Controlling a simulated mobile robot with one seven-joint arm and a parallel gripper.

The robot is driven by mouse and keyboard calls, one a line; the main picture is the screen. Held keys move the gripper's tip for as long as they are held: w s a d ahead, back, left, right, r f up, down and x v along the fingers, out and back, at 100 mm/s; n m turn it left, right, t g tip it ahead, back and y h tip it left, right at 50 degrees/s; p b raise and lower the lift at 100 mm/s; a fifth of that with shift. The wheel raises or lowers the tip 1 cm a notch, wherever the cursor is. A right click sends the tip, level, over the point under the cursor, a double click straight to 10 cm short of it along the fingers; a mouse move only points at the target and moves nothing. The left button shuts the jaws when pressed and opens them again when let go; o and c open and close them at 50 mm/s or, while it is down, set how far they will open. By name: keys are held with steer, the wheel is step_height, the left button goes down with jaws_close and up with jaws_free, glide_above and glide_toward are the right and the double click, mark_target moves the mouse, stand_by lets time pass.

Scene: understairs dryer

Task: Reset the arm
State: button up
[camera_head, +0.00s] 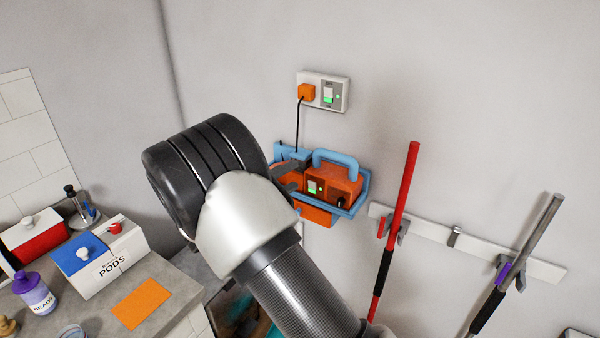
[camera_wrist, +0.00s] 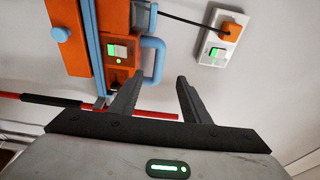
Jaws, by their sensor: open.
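My gripper (camera_wrist: 155,85) is open and empty in the wrist view, its two dark fingers apart. In the head view my arm reaches up from the bottom centre. The gripper is mostly hidden behind my wrist there, with a dark finger showing near the orange device. The orange device (camera_head: 334,186) with a blue handle (camera_head: 338,158) hangs on the wall in a blue frame. It has a switch with a green light.
A wall socket (camera_head: 333,93) with an orange plug (camera_head: 306,92) and cord is above the device. A red pole (camera_head: 400,200) and a grey pole (camera_head: 535,240) hang from a white rail (camera_head: 446,236). The counter (camera_head: 170,285) at left holds a PODS box (camera_head: 112,268) and a BEADS bottle (camera_head: 36,297).

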steer(key=shift+s+a, duration=0.25)
steer(key=s+d+r+m+g+y+p, duration=0.15)
steer(key=s+d+r+m+g, duration=0.3)
steer(key=s+d+m, duration=0.55)
steer(key=s+d+r+m+g+y, duration=0.4)
steer(key=s+d+m, duration=0.35)
steer(key=m, duration=0.45)
steer(key=s+a+r+m+y, duration=0.1)
steer(key=s+m+y, duration=0.1)
steer(key=s+m, duration=0.3)
steer(key=s+a+r+m+t+y+p, duration=0.1)
steer(key=s+m, duration=0.4)
steer(key=m, duration=0.5)
steer(key=s+a+r+m+t+y, duration=0.1)
steer(key=s+a+r+m+y, duration=0.1)
steer(key=s+m+y, duration=0.3)
steer(key=shift+s+a+r+m, duration=0.3)
steer(key=shift+s+r+m, duration=0.2)
steer(key=shift+m, duration=0.7)
